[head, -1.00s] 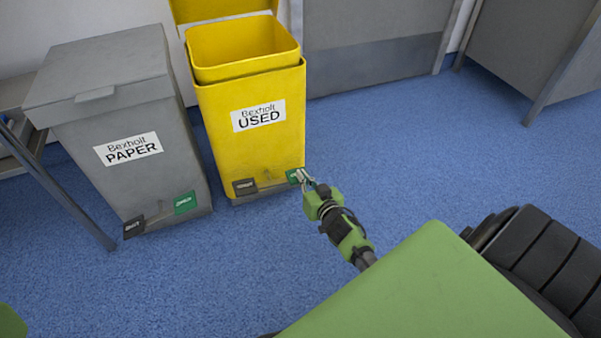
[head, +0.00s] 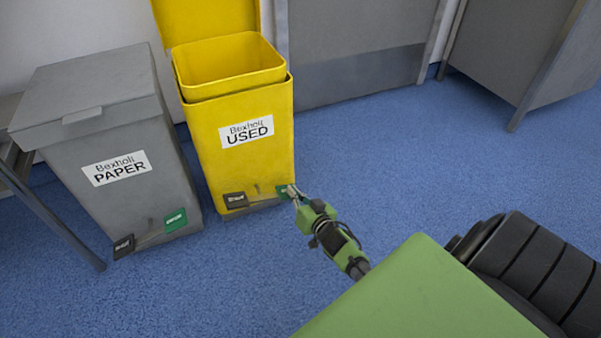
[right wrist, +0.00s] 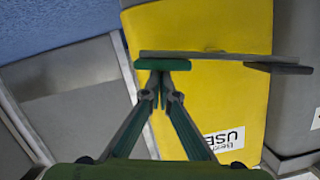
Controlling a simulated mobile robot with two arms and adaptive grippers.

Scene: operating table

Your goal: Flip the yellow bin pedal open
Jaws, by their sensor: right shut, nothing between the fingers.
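The yellow bin labelled USED (head: 240,160) stands upright on the floor with its yellow lid (head: 205,18) raised, and its inside shows. At its front base is a rocker pedal with a dark plate (head: 236,200) on the left and a green plate (head: 282,190) on the right. My right gripper (head: 292,192) is shut and empty, its tips at the green plate. In the right wrist view, the shut fingertips (right wrist: 163,68) meet the edge of the green plate (right wrist: 150,63); whether they press on it I cannot tell. My left gripper is out of view.
A grey bin labelled PAPER (head: 110,150) stands close on the left, lid shut, with its own dark and green pedal plates. A grey cabinet or door panel (head: 360,50) is behind. The blue floor (head: 420,150) to the right is clear.

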